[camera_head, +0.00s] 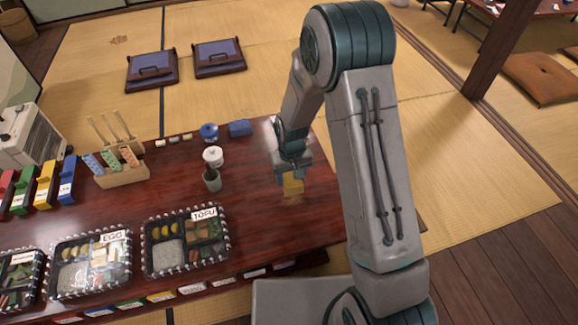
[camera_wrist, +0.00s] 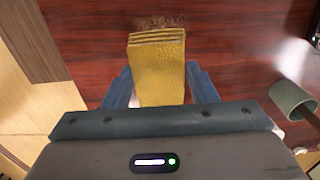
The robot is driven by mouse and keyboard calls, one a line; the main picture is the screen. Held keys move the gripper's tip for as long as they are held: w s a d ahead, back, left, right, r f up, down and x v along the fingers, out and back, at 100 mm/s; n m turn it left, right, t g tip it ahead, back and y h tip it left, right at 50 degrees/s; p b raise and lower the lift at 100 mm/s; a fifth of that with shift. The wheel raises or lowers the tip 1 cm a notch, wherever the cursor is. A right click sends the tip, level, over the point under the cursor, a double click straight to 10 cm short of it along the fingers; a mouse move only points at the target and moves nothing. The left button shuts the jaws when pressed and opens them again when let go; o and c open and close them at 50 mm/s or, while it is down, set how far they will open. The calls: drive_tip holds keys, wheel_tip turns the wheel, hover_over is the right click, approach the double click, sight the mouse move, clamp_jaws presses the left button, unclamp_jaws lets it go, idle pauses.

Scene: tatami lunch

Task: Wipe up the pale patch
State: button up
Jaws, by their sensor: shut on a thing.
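My gripper (camera_head: 292,176) is over the right part of the dark red table, shut on a folded yellow cloth (camera_wrist: 157,72). The cloth (camera_head: 293,186) hangs below the fingers in the head view. In the wrist view it sticks out between the two blue-grey fingers, its layered far edge at the top. Just beyond that edge a mottled, slightly pale brownish patch (camera_wrist: 160,21) shows on the table, partly hidden by the cloth. In the head view the arm and glare make the patch hard to pick out. I cannot tell whether the cloth touches the table.
Bento trays (camera_head: 185,240) line the front. A blue block (camera_head: 240,128) and a blue pot (camera_head: 209,132) stand behind.

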drive_tip(key=shift+r+p, duration=0.7)
drive_tip(key=shift+r, duration=0.65)
